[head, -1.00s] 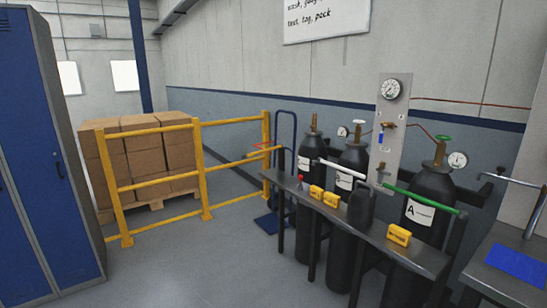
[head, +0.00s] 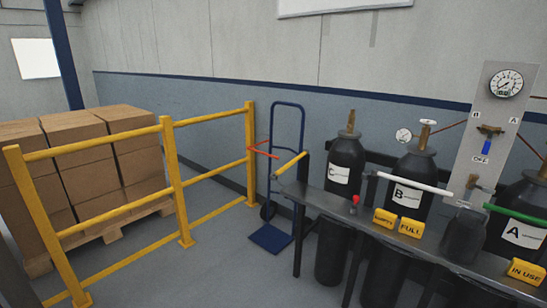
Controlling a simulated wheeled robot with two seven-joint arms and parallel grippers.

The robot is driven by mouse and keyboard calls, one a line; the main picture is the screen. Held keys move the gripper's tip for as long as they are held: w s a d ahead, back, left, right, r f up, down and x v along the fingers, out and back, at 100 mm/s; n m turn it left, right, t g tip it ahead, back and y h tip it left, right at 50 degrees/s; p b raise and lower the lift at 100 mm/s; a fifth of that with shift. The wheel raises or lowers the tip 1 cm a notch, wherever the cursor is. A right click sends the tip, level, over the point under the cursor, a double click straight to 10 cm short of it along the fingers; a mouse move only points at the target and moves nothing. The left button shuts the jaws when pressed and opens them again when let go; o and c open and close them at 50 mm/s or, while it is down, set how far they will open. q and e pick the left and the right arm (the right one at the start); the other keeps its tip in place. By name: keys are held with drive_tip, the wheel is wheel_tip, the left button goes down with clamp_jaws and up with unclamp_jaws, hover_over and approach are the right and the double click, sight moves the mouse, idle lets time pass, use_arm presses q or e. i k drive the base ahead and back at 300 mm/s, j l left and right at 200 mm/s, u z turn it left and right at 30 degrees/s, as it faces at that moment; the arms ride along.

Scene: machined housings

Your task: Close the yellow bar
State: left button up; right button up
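The yellow bar (head: 290,164) is a short bar at the left end of the cylinder rack (head: 400,240). It angles out to the left, away from the black cylinder marked C (head: 345,190), and does not cross that cylinder's front. Its right end is near a dark upright by the rack. For comparison, a white bar (head: 414,183) runs across in front of cylinder B (head: 415,165), and a green bar (head: 515,214) runs in front of cylinder A (head: 520,190). Neither of my grippers is in view.
A blue hand truck (head: 287,115) with a red-orange piece (head: 262,149) stands just left of the bar. A yellow railing (head: 173,165) guards stacked boxes (head: 85,165) at left. Yellow tags (head: 411,229) sit on the rack's front ledge. Grey floor at front is clear.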

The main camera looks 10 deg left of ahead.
sight(272, 176)
drive_tip(key=i+j+z, duration=0.1)
drive_tip(key=j, duration=0.6)
drive_tip(key=i+j+z, duration=0.15)
drive_tip(key=j, duration=0.6)
drive_tip(key=i+j+z, duration=0.1)
drive_tip(key=j, duration=0.6)
